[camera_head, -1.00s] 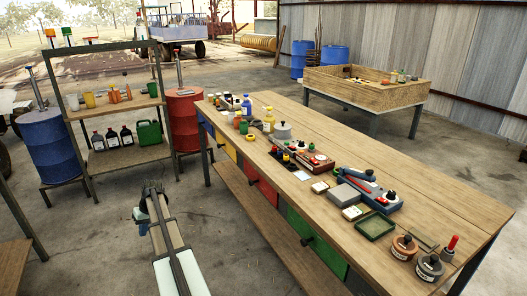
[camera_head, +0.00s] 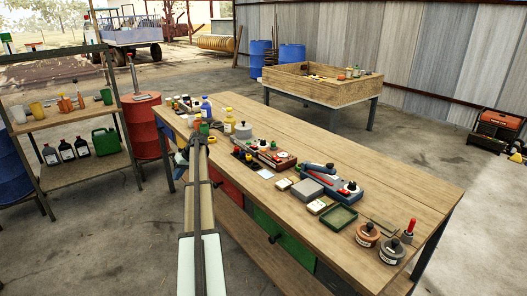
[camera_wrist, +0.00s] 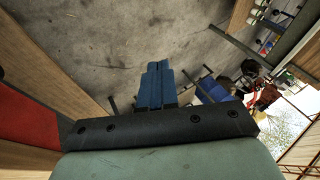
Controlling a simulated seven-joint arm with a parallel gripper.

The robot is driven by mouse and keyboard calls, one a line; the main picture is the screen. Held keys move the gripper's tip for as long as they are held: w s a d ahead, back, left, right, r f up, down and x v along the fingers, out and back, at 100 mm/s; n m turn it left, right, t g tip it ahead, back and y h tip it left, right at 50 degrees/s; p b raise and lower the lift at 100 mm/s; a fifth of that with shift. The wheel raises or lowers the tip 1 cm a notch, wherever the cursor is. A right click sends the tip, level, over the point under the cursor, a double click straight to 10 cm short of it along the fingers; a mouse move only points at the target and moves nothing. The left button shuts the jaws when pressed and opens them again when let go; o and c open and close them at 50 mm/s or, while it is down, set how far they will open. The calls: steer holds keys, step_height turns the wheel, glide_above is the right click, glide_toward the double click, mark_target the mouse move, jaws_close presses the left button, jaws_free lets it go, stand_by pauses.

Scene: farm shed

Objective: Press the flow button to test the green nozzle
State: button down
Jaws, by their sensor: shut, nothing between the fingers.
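My gripper (camera_wrist: 154,84) shows in the wrist view as two blue fingers pressed together, empty, with floor behind them. In the head view my arm reaches toward the left end of the long workbench (camera_head: 385,170), and its end partly hides small items there. No part is clearly recognisable as the flow button or the green nozzle. Candidates on the bench are a reddish-brown box (camera_head: 280,162) with small knobs, a dark block (camera_head: 246,157) with coloured knobs, and a blue device (camera_head: 347,196) with a dark knob. A small green container (camera_head: 204,128) stands near my arm's end.
A shelf (camera_head: 85,170) with cups, dark bottles and a green can stands left, beside a red drum (camera_head: 148,130). Bottles, a green tray (camera_head: 338,217) and round weights crowd the bench. A wooden crate table (camera_head: 320,87) stands behind. The bench's right rear surface is clear.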

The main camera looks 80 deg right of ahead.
steer(key=s+d+r+m+t+h, duration=0.1)
steer(key=s+d+r, duration=0.3)
steer(key=s+d, duration=0.4)
steer(key=s+d+r, duration=0.5)
steer(key=s+d, duration=0.1)
steer(key=s, duration=0.4)
step_height(320, 180, up, 8)
steer(key=m+t+h, duration=0.1)
steer(key=h, duration=0.1)
glide_above(264, 151)
steer(key=d, duration=0.1)
steer(key=shift+s+d+f, duration=0.1)
steer(key=shift+s+f, duration=0.05)
steer(key=shift+s, duration=0.25)
steer(key=shift+f, duration=0.15)
steer(key=shift+f, duration=4.25)
steer(key=shift+f, duration=0.15)
steer(key=shift+f, duration=0.3)
